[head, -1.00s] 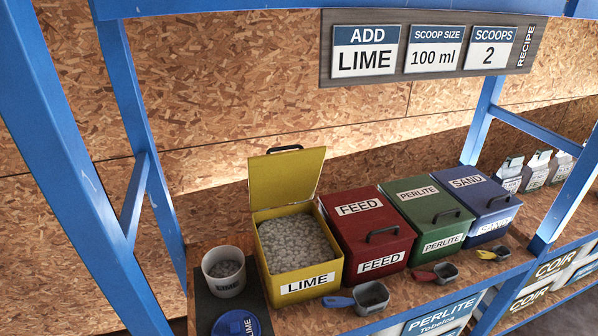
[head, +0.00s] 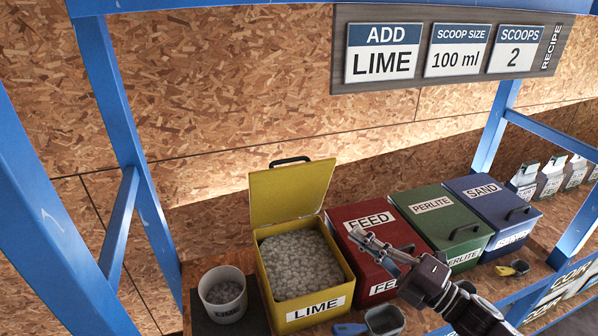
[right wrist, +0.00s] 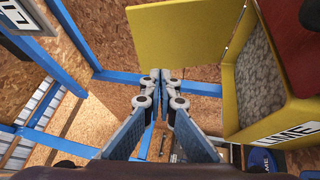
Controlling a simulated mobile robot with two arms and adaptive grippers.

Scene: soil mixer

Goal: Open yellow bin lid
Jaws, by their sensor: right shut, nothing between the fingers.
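The yellow lime bin (head: 313,304) stands on the shelf with grey lumps inside. Its yellow lid (head: 290,192) stands up, tilted back at the rear, with a black handle (head: 290,160) on its top edge. My right gripper (head: 362,238) is in front of the red feed bin, right of the yellow bin, apart from the lid. Its fingers are together and empty. In the right wrist view the closed fingertips (right wrist: 162,80) show below the lid (right wrist: 185,40) and left of the yellow bin (right wrist: 272,112). My left gripper is not in view.
The shut red feed bin (head: 345,215), green perlite bin (head: 455,228) and blue sand bin (head: 490,188) stand to the right. A lime tub (head: 222,292) stands left. A scoop (head: 383,320) lies in front. Blue frame posts (head: 125,130) flank the shelf.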

